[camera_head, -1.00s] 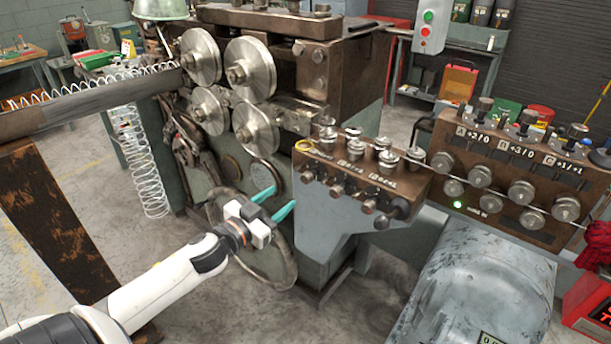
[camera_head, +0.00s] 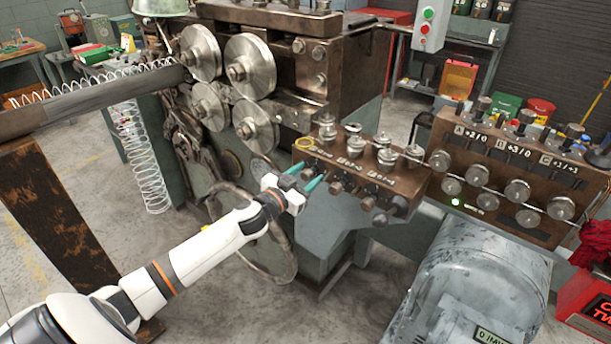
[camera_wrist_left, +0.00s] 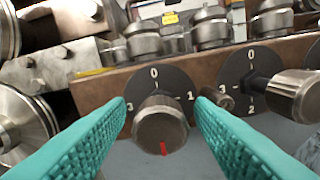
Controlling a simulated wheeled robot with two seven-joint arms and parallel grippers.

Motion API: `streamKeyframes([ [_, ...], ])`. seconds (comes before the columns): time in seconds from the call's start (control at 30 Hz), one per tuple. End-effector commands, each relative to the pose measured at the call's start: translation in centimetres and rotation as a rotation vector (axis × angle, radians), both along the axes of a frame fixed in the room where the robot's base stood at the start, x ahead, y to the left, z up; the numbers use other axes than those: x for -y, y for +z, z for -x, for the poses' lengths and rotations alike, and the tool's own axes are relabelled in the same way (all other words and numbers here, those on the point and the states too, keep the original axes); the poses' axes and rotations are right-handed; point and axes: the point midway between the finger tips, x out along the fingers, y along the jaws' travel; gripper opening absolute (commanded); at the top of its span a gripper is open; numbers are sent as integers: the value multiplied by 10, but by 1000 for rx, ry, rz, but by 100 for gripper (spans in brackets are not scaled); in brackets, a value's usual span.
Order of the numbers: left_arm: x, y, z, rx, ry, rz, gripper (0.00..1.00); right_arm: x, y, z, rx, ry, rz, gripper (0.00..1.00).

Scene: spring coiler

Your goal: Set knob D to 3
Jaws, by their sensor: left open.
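In the left wrist view a round metal knob (camera_wrist_left: 160,127) sits on a dark dial marked 0 at the top, 1 at right and 3 at left. Its red mark points down, away from the 0; the numeral there is hidden. It appears to be the leftmost knob on the brown block (camera_head: 345,165) in the head view; I cannot read a letter D. My left gripper (camera_head: 305,176) is open, its teal fingers on either side of the knob in the wrist view (camera_wrist_left: 161,106). Contact is not clear. My right gripper is not in view.
A second knob (camera_wrist_left: 292,95) on its own dial stands close to the right finger. Metal rollers (camera_head: 250,68) rise behind and left of the block. A handwheel (camera_head: 268,255) lies below my arm. A panel with several knobs (camera_head: 500,185) stands at right.

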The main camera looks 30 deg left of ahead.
Motion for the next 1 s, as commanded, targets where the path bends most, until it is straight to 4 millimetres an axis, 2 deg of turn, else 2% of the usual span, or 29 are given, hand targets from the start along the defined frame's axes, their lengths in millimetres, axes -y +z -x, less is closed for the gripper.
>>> streamKeyframes([
  [0.07, 0, 0, 0, 0, 0, 0, 45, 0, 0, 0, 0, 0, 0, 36],
  [0.3, 0, 0, 0, 0, 0, 0, 6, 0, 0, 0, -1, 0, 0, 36],
  [0.33, 0, 0, 0, 0, 0, 0, 4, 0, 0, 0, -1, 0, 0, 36],
  [0.67, 0, 0, 1, 4, 0, -53, 4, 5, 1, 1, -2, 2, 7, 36],
  [1.0, 0, 0, 1, 23, -1, -296, 4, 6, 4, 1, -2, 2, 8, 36],
])
